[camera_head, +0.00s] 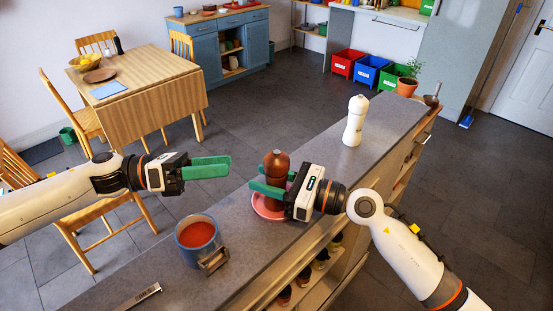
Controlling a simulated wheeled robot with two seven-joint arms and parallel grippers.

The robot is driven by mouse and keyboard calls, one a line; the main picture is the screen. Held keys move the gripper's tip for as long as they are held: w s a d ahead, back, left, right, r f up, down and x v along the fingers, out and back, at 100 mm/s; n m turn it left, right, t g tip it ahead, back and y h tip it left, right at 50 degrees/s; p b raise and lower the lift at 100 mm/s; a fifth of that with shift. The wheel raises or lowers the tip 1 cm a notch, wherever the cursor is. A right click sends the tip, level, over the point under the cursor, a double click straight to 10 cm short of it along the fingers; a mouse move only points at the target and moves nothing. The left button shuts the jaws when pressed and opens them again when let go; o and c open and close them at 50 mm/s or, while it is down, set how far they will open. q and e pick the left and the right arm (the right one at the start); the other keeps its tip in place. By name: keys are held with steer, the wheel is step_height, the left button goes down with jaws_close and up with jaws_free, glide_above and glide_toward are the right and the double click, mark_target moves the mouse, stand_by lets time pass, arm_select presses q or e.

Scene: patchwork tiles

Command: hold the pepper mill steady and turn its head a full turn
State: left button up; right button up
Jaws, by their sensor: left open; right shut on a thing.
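A brown pepper mill (276,164) stands upright on a pink-red plate (262,209) on the grey counter. My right gripper (267,184) comes in from the right and is shut on the mill's body, below its rounded head. The gripper hides part of the mill's lower body. My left gripper (210,167) is open and empty, to the left of the mill and apart from it. Its green fingers point right, toward the mill. A white mill (355,121) stands further back on the same counter.
A blue mug (198,240) with red contents stands on the counter at the front left, with a metal object (214,260) beside it. A potted plant (407,84) stands at the counter's far end. The counter between the two mills is clear.

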mark_target(277, 160)
arm_select(q)
steer(key=d+m, duration=0.2)
steer(key=d, duration=0.1)
steer(key=w+d+m, duration=0.1)
steer(key=d+m, duration=0.1)
steer(key=d, duration=0.2)
steer(key=d+m, duration=0.2)
steer(key=d, duration=0.2)
steer(key=shift+w+d, duration=0.25)
steer(key=shift+w, duration=0.1)
steer(key=c, duration=1)
steer(key=shift+m+g, duration=0.3)
steer(key=shift+g, duration=0.2)
